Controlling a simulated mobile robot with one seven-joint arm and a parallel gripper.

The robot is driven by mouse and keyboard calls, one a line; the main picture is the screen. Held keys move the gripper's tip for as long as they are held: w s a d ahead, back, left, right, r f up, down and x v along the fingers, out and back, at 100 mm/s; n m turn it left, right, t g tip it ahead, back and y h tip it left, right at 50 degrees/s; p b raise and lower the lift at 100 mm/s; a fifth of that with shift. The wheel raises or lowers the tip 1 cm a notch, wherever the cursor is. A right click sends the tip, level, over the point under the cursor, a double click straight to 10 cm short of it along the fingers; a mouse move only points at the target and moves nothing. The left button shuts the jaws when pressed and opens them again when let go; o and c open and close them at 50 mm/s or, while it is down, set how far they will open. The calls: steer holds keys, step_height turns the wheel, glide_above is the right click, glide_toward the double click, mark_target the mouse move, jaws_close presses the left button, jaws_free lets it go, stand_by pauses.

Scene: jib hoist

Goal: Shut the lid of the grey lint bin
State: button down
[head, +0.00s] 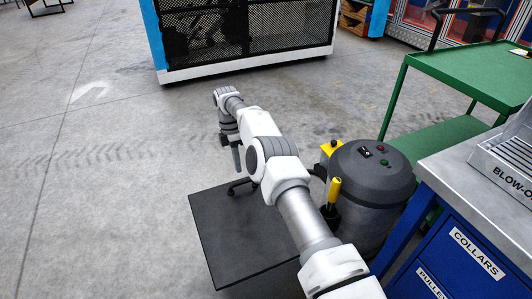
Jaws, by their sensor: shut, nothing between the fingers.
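A grey drum (378,220) with a dark round top (365,168) stands on the floor right of my arm. I cannot tell whether it is the lint bin. The top carries a small black panel, a red and a green button, and looks level and in place. No other grey bin and no raised lid can be made out. My gripper (237,168) points down at the far end of my arm, left of the drum and apart from it. It looks shut and empty. My arm hides part of the drum's left side.
A black flat panel (225,245) lies low under my arm. A yellow-handled item (333,190) is beside the drum. A green cart (470,80) and a blue drawer bench (455,235) stand right. A blue-white mesh cabinet (250,35) stands behind.

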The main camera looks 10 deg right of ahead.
steer(key=s+d+r+p, duration=0.3)
steer(key=d+r, duration=0.3)
steer(key=d, duration=0.5)
steer(key=shift+s+r+p, duration=0.2)
steer(key=shift+r+p, duration=0.05)
steer(key=shift+p, duration=0.5)
steer(key=shift+s, duration=0.1)
